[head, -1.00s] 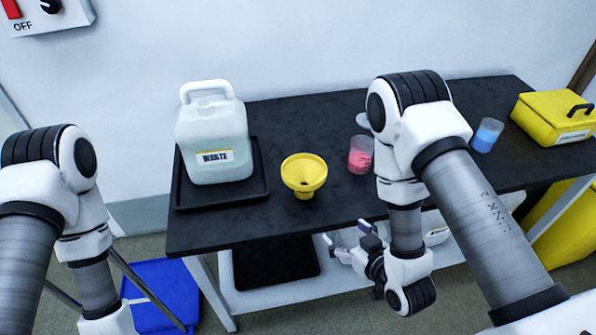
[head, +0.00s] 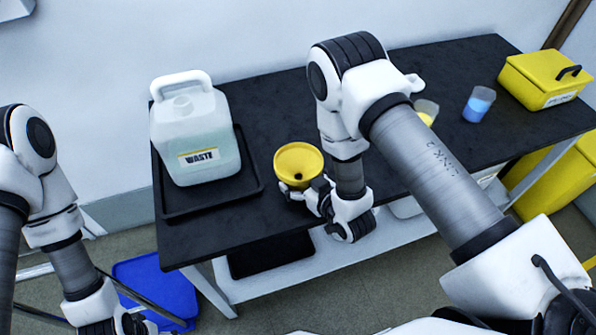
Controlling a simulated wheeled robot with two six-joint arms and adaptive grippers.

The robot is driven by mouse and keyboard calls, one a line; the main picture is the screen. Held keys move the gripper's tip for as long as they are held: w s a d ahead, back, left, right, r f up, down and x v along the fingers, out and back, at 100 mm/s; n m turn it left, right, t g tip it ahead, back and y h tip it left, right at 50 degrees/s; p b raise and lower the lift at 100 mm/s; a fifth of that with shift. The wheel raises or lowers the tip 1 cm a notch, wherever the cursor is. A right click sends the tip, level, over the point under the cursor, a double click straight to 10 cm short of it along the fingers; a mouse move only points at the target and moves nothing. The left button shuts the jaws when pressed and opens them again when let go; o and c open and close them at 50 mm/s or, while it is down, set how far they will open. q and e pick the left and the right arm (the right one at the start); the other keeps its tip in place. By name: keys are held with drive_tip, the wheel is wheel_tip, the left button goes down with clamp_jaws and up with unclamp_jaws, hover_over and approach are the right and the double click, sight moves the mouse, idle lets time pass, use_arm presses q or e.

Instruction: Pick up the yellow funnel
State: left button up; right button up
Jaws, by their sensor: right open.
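The yellow funnel (head: 298,162) stands wide mouth up near the front edge of the black tabletop, right of the waste jug. My right gripper (head: 298,191) is low at the funnel's front right side, with its open fingers close to the lower part of the funnel. I cannot tell whether they touch it. The funnel's stem is hidden behind the fingers. Of my left arm, only links show at the lower left; its fingers are out of frame.
A white waste jug (head: 196,135) stands in a black tray (head: 250,178) left of the funnel. A beaker with yellow liquid (head: 426,112), one with blue liquid (head: 478,104) and a yellow case (head: 545,82) are at the right. Bare tabletop (head: 268,110) lies behind the funnel.

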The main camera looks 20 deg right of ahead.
drive_tip(key=shift+s, duration=0.1)
drive_tip(key=shift+c, duration=1)
drive_tip(key=c, duration=1.1)
drive_tip(key=shift+r, duration=0.1)
